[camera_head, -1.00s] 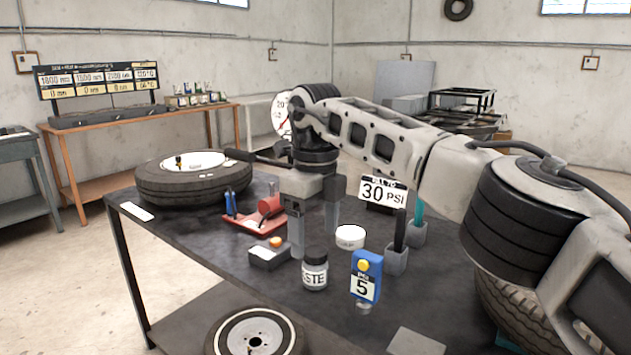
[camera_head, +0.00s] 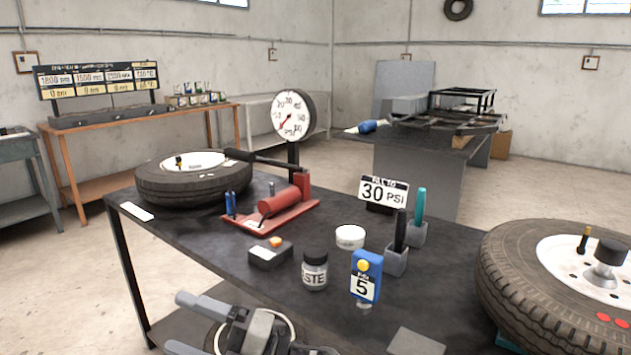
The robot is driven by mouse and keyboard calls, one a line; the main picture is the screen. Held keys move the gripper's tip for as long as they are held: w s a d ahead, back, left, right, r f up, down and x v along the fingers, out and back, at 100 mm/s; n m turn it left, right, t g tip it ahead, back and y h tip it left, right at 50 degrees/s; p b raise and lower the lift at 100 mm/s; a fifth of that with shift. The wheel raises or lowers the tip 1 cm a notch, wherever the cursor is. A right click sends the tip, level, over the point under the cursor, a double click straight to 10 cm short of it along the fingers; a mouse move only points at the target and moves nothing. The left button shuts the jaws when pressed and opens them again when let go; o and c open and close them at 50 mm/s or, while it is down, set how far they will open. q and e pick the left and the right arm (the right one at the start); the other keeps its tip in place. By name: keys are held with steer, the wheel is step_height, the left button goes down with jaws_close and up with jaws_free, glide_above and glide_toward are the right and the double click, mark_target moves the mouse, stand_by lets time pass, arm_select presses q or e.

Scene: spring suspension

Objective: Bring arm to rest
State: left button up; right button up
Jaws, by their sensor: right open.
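My right gripper (camera_head: 179,323) is at the bottom of the head view, in front of the dark workbench (camera_head: 200,232) and lower than its top. Its two grey fingers point left and are apart, with nothing between them. The gripper partly hides a wheel (camera_head: 291,322) beneath the bench top. Most of my right arm is out of the picture. My left gripper is not in view.
On the bench stand a tyre (camera_head: 160,187), a red pump with gauge (camera_head: 280,203), a small box (camera_head: 270,254), a paste jar (camera_head: 314,272), a blue device (camera_head: 366,278) and a 30 PSI sign (camera_head: 384,192). A large wheel (camera_head: 520,290) is at right.

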steer(key=d+f+m+t+h, duration=0.65)
steer(key=d+m, duration=0.25)
steer(key=m, duration=0.3)
steer(key=d+f+m+t+h, duration=0.65)
steer(key=d+m, duration=0.25)
steer(key=m, duration=0.2)
steer(key=s+d+f+m+g+h, duration=0.5)
steer(key=s+d+f+m, duration=0.2)
steer(key=s+d+f, duration=0.5)
steer(key=shift+s+d+m, duration=0.3)
steer(key=shift+s+d, duration=0.4)
steer(key=shift+s, duration=0.3)
